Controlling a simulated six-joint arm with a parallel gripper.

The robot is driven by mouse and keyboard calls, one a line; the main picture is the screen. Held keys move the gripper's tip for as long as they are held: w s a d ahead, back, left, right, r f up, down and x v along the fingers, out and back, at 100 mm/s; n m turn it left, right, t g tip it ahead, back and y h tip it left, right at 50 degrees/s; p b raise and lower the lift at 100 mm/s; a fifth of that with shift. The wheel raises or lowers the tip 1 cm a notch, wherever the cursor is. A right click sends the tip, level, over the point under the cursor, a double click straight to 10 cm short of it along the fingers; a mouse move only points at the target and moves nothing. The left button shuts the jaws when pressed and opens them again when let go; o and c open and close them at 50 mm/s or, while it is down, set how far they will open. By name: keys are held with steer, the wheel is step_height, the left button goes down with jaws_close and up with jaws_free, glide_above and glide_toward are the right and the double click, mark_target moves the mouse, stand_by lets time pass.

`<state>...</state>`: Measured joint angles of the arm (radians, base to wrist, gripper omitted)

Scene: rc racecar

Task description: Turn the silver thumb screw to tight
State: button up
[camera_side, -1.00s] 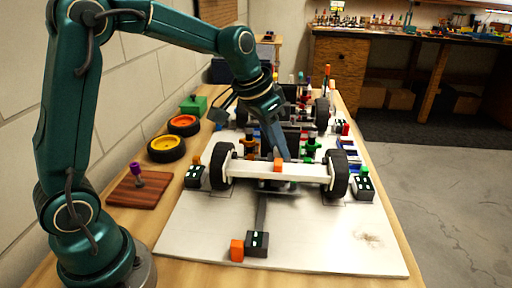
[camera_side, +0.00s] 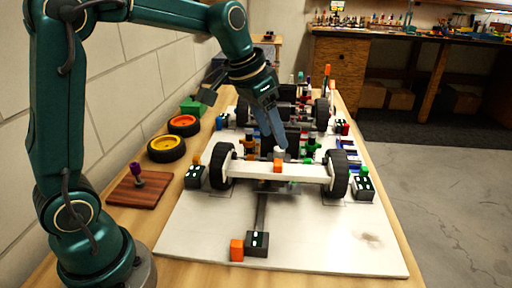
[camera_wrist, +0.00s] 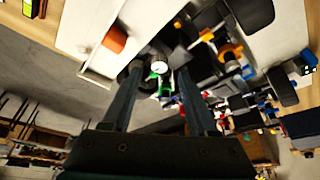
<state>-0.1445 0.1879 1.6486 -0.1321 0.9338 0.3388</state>
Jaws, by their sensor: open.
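The silver thumb screw (camera_side: 279,152) shows as a small pale cap just behind the orange block on the car's white front beam (camera_side: 310,172). In the wrist view its round pale top (camera_wrist: 158,67) lies between my fingertips. My gripper (camera_side: 282,147) points down above the front of the car, its fingertips close to the screw. In the wrist view my gripper (camera_wrist: 160,62) is open, with one finger on each side of the screw and a gap between them. I cannot tell whether either finger touches it.
The orange block (camera_side: 277,165) sits on the beam beside the screw. Green (camera_side: 311,148) and yellow-orange (camera_side: 250,142) parts flank it. Black front wheels (camera_side: 222,166) stand at both beam ends. Loose wheels (camera_side: 166,149) and a wooden block (camera_side: 140,190) lie left. The white board's front (camera_side: 330,240) is mostly clear.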

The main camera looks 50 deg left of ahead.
steer(key=shift+s+r, duration=0.25)
steer(key=shift+r, duration=0.4)
steer(key=shift+a, duration=0.1)
